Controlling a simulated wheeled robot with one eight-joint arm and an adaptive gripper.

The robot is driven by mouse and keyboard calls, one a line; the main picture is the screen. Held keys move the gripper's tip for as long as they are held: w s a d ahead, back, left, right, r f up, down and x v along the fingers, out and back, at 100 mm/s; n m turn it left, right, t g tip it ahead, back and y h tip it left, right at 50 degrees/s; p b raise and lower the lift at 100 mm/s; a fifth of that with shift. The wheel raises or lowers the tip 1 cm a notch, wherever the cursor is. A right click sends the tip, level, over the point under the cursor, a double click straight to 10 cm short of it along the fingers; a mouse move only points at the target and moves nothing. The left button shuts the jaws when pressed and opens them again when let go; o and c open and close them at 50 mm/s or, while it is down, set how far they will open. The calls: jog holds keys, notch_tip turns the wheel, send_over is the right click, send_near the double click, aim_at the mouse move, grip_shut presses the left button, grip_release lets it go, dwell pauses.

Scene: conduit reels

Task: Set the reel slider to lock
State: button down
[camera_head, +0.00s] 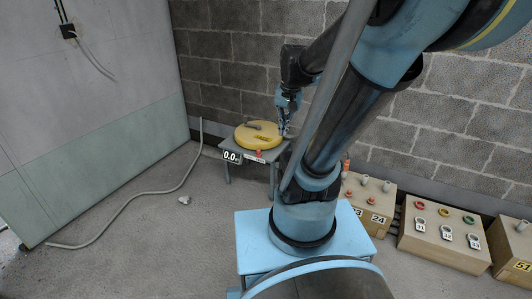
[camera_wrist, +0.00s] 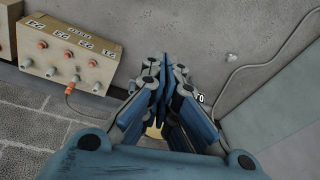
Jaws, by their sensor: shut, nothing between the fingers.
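The yellow reel (camera_head: 257,136) lies flat on a small grey stand (camera_head: 228,145) by the block wall. A small red part (camera_head: 258,153) and a white label strip show on the stand's front edge; I cannot tell whether the red part is the slider, and its setting is too small to read. My gripper (camera_head: 285,131) is at the reel's right side, shut and empty; I cannot tell whether it touches anything. In the wrist view my gripper (camera_wrist: 167,62) has its fingers together, and only a sliver of yellow (camera_wrist: 153,132) shows behind them.
A "0.0" display (camera_head: 231,156) is on the stand's left front. Wooden boxes with numbered tags (camera_head: 442,236) line the wall at right; one box (camera_wrist: 72,52) shows in the wrist view. A pale hose (camera_head: 135,198) lies on the open floor at left, near a small white scrap (camera_head: 184,200).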

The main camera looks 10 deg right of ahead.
jog(key=w+d+f+m+y, duration=0.1)
jog(key=w+f+m, duration=0.3)
jog(key=w, duration=1)
jog(key=w+d+f+m+y, duration=0.15)
jog(key=w+m, duration=0.35)
jog(key=w, duration=0.8)
jog(key=w+d+f+m, duration=0.2)
jog(key=w+f, duration=0.3)
jog(key=f, duration=0.3)
jog(key=w+d+f+m, duration=0.1)
jog(key=w+f+m, duration=0.2)
jog(key=w+f, duration=0.3)
jog(key=w+d+f+m+y, duration=0.1)
jog(key=w+d+f+m, duration=0.1)
jog(key=w+f, duration=0.4)
notch_tip(320, 180, down, 6)
jog(key=shift+d+r+m, duration=0.2)
jog(key=shift+d+m, duration=0.15)
jog(key=shift+m, duration=0.45)
jog(key=shift+w, duration=0.1)
